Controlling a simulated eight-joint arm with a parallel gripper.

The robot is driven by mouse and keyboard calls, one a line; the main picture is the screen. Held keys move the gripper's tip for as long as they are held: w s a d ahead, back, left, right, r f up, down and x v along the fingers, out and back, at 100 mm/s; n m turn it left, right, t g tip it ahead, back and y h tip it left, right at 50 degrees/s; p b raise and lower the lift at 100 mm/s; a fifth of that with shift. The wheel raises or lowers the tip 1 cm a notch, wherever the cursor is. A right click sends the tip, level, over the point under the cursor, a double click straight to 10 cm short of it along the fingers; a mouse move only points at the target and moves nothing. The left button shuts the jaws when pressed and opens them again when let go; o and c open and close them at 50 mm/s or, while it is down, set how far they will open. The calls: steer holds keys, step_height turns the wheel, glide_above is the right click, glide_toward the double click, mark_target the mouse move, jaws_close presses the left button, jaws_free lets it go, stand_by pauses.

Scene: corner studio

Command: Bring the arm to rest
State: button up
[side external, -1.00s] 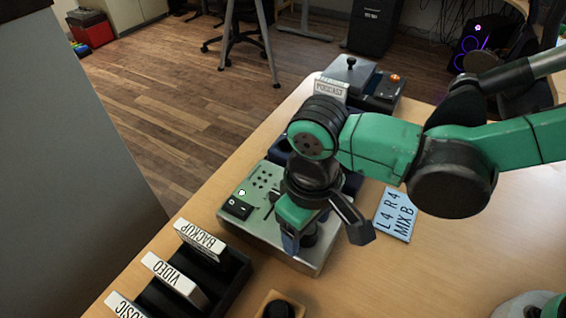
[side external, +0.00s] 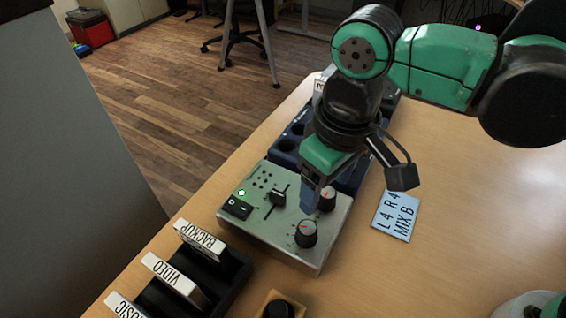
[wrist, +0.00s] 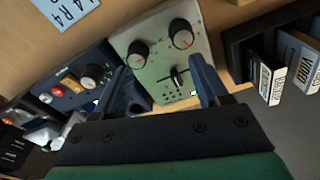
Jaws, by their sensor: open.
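My gripper (side external: 308,195) is in the air above the right part of a grey-green control box in the side view. In the wrist view my gripper (wrist: 160,82) has its two blue fingers spread apart, with nothing held between them. The control box (side external: 262,232) has two black knobs with red marks, one nearer knob (side external: 306,234) and one farther knob (side external: 327,199). The box also shows in the wrist view (wrist: 150,30).
A black rack with labelled cards, BACKUP (side external: 200,238) and VIDEO (side external: 175,278), stands at the near left. A blue note (side external: 396,215) reading L4 R4 MIX B lies right of the box. A dark blue panel (wrist: 75,85) adjoins the box.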

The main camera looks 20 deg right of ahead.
steer(key=w+d+r+m+t, duration=0.1)
steer(key=d+m+t, duration=0.4)
steer(key=d, duration=1.7)
steer(key=shift+w+r+m+t, duration=0.25)
steer(key=shift+r+m+t, duration=0.15)
steer(key=shift+r+t, duration=0.25)
steer(key=shift+d+f, duration=0.1)
